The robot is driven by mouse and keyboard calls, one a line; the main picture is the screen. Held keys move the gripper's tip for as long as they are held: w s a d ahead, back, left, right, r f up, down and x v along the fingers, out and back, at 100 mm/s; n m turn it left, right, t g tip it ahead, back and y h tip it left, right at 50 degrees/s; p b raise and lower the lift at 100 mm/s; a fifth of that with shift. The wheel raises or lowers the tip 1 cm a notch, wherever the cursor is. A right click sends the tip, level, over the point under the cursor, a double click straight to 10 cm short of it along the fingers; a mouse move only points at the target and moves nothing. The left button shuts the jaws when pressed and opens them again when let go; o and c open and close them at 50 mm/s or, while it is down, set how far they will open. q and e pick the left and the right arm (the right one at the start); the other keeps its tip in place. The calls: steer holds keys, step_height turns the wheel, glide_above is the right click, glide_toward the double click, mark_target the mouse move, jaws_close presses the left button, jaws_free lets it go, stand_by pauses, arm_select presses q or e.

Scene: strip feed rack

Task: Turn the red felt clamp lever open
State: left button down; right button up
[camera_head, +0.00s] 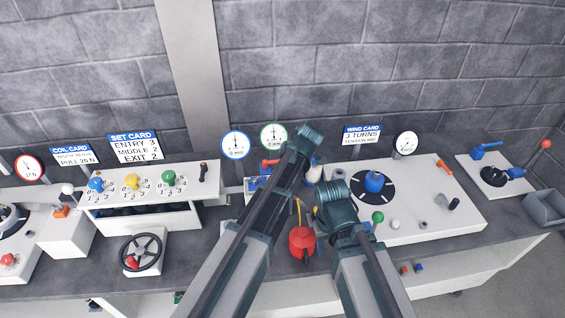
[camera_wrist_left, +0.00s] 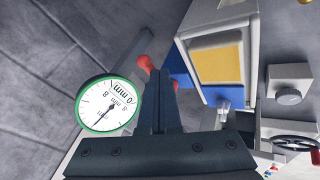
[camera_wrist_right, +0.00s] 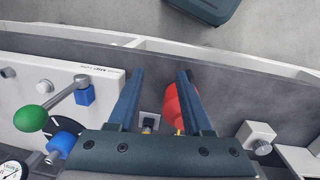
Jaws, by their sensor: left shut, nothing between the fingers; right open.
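A red lever (camera_head: 270,163), which looks like the felt clamp lever, sits just left of my left forearm, above a blue and white unit (camera_head: 252,184). In the left wrist view a red knob (camera_wrist_left: 146,63) shows beside the finger tips, partly covered by them. The unit with a yellow pad (camera_wrist_left: 218,63) is to their right. My left gripper (camera_wrist_left: 160,75) is shut and empty; I cannot tell whether it touches the lever. My right gripper (camera_wrist_right: 160,75) is open and empty, pointing down by a red can (camera_wrist_right: 184,106), which one finger partly hides.
A green-rimmed dial (camera_head: 274,136) and a blue-rimmed dial (camera_head: 235,145) stand behind the unit. A white panel with a black disc (camera_head: 366,203) lies to the right. A panel with coloured knobs (camera_head: 150,210) and a handwheel (camera_head: 141,254) are to the left.

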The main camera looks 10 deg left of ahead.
arm_select(q)
steer(key=shift+w+a, duration=0.1)
steer(key=shift+w, duration=0.05)
stand_by(0.7)
steer(key=shift+w+a, duration=0.1)
steer(key=shift+a, duration=0.6)
